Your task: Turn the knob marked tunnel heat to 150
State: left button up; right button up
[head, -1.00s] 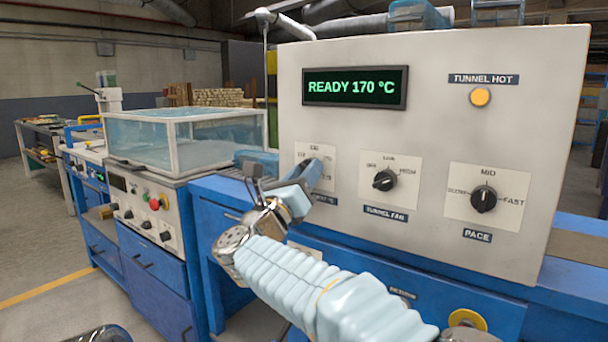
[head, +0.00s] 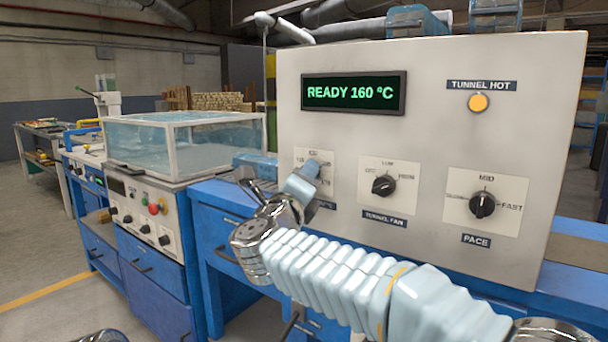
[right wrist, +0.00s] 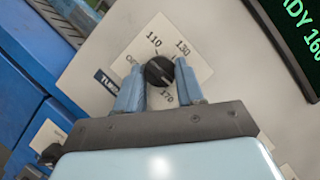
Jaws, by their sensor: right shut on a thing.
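The tunnel heat knob (right wrist: 159,71) is black and round on a white dial plate with 110, 130 and 170 legible in the right wrist view; its label there is partly hidden. My right gripper (right wrist: 160,82) is shut on this knob, one blue finger on each side. In the head view the right gripper (head: 308,177) covers most of the knob and its dial plate (head: 326,160). The display (head: 353,93) reads READY 160 °C.
The tunnel fan knob (head: 383,186) and the pace knob (head: 482,204) sit to the right on the same grey panel (head: 430,110). An amber TUNNEL HOT lamp (head: 478,102) is above the pace knob. A clear-covered machine (head: 180,145) stands at the left.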

jog(key=shift+r+n+g+y+p, duration=0.1)
jog(key=shift+n+g+y+p, duration=0.25)
jog(key=shift+n+p, duration=0.8)
jog(key=shift+r+n+g+y+p, duration=0.1)
jog(key=shift+n+g+y+p, duration=0.4)
jog(key=shift+n, duration=1.05)
jog(key=o, duration=1)
jog(key=shift+o, duration=0.2)
jog(key=b+v, duration=0.2)
jog(key=v, duration=1.2)
jog(key=shift+f+b, duration=0.2)
jog(key=shift+b, duration=0.1)
